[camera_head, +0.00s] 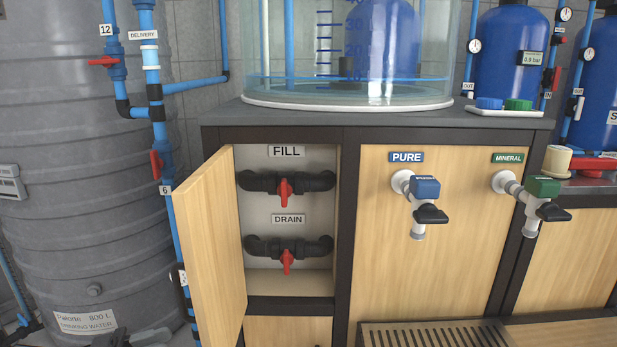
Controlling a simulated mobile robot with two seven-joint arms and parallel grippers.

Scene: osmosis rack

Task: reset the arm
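A small dark grey part, likely of my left gripper (142,338), shows at the bottom edge, in front of the big grey tank. Most of it is cut off, so I cannot tell whether it is open or shut. It is left of the open wooden cabinet door (211,255) and apart from it in the picture. My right gripper is not in view.
The open cabinet holds the red-handled FILL valve (285,192) and DRAIN valve (287,262). The PURE tap (424,190) and MINERAL tap (543,188) stick out to the right. The grey tank (75,180) and blue pipes stand left.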

